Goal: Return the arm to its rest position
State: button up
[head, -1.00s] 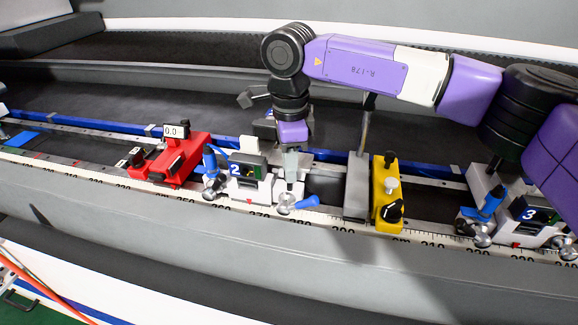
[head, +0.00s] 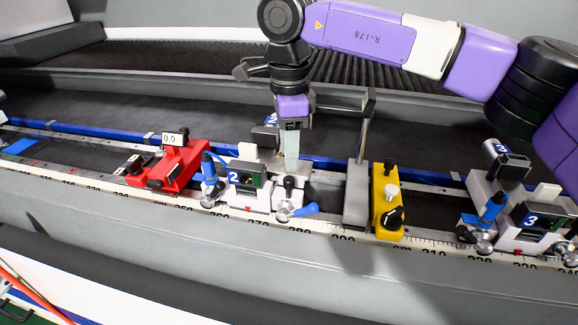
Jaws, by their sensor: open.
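My purple and black arm (head: 380,42) reaches in from the right in the head view and bends down at a black joint. My gripper (head: 291,150) points down above the white clamp unit marked 2 (head: 250,182). One pale finger shows clearly, and the rest of the gripper is partly hidden. I see nothing held in it. The fingertips are close above or behind the unit's black knob (head: 290,183); I cannot tell the exact gap.
A red block with a 0.0 display (head: 172,166) sits left of unit 2. A grey upright stop (head: 357,192) and a yellow block (head: 387,202) stand to the right. Unit 3 (head: 520,215) is farther right. A ruled rail (head: 330,232) runs along the front.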

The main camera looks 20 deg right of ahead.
jog(key=shift+r, duration=0.85)
